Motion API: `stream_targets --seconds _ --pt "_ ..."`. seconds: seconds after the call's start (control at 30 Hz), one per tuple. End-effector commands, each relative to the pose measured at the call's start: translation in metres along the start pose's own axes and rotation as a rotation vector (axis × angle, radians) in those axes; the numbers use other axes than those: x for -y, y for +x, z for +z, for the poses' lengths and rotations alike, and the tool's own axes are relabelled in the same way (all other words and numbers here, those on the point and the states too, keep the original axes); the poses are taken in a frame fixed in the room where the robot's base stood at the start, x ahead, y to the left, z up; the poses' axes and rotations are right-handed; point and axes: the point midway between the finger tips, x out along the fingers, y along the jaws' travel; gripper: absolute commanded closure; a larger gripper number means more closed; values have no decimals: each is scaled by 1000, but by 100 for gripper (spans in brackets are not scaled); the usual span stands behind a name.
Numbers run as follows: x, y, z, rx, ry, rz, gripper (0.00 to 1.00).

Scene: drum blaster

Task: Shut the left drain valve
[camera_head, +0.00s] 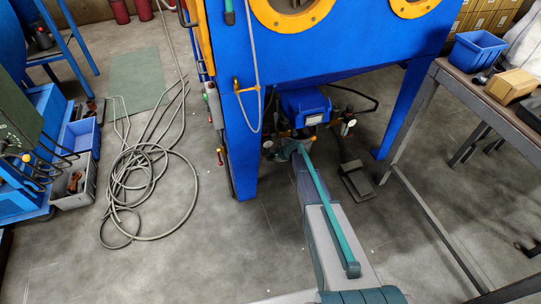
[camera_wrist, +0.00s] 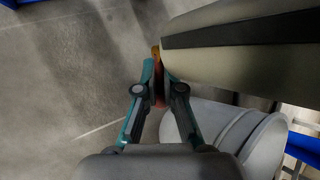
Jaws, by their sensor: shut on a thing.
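My gripper (camera_head: 287,150) reaches in low under the blue blaster cabinet (camera_head: 330,50), at the left of the small fittings there. In the wrist view my gripper (camera_wrist: 164,84) has its two teal fingers closed on a thin red lever with an orange tip, the valve handle (camera_wrist: 156,52). The tip stands out beyond the fingers; the rest of the lever is partly hidden between them. In the head view the left valve is mostly hidden by my gripper, with small brass parts (camera_head: 268,145) beside it. I cannot tell the lever's exact angle.
A gauge fitting (camera_head: 347,125) and a blue box (camera_head: 304,104) sit right of my gripper. A foot pedal (camera_head: 356,181) lies on the floor. The cabinet's left leg (camera_head: 242,150) stands close by. A coiled hose (camera_head: 150,185) lies at left; a workbench (camera_head: 465,95) stands at right.

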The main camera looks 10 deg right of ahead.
Motion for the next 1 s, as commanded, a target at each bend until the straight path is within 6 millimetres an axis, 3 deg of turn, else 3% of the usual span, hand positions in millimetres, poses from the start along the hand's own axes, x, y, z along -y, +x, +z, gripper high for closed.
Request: stream_targets --seconds 0.7,0.9,1.0 --pt "2 -3 -9 -87 -49 -1 100" --pt "2 -3 -8 -86 -49 -1 64" --pt "2 -3 -6 -84 -49 0 62"
